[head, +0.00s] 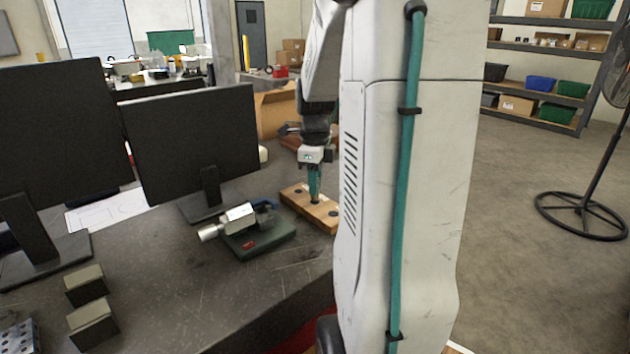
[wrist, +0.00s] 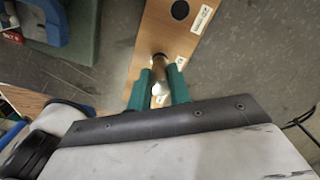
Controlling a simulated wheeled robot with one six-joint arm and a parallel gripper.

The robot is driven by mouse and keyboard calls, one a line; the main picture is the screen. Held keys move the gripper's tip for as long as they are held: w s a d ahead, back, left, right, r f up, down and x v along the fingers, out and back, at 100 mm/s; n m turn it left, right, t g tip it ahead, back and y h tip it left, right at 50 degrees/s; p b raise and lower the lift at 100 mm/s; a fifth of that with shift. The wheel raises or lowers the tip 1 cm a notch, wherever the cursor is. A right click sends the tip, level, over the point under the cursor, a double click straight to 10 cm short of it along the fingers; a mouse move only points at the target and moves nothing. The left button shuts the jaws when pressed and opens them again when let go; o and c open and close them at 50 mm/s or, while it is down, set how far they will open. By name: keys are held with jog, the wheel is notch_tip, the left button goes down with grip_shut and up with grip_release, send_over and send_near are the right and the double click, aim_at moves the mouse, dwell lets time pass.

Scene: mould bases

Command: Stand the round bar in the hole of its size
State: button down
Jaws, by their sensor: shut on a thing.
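In the wrist view the block (wrist: 158,30) shows one dark hole (wrist: 180,10) and small white labels. My gripper (head: 314,198) points down over the middle of the block. Its teal fingers are shut on a metallic round bar (wrist: 158,63), seen between the fingertips in the wrist view. The bar's lower end and any hole under it are hidden, so I cannot tell whether it is in a hole.
A green-based vise-like device (head: 258,237) stands left of the block. Two monitors (head: 190,140) stand behind it to the left. Two small blocks (head: 92,322) sit at the front left. A cardboard box (head: 275,120) is behind the gripper. My arm hides the block's right side.

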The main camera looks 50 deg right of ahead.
jog(key=shift+f, duration=1.3)
dwell(0.5)
jog(key=c, duration=1.2)
grip_release()
notch_tip(320, 180, up, 8)
jog(key=shift+f, duration=0.1)
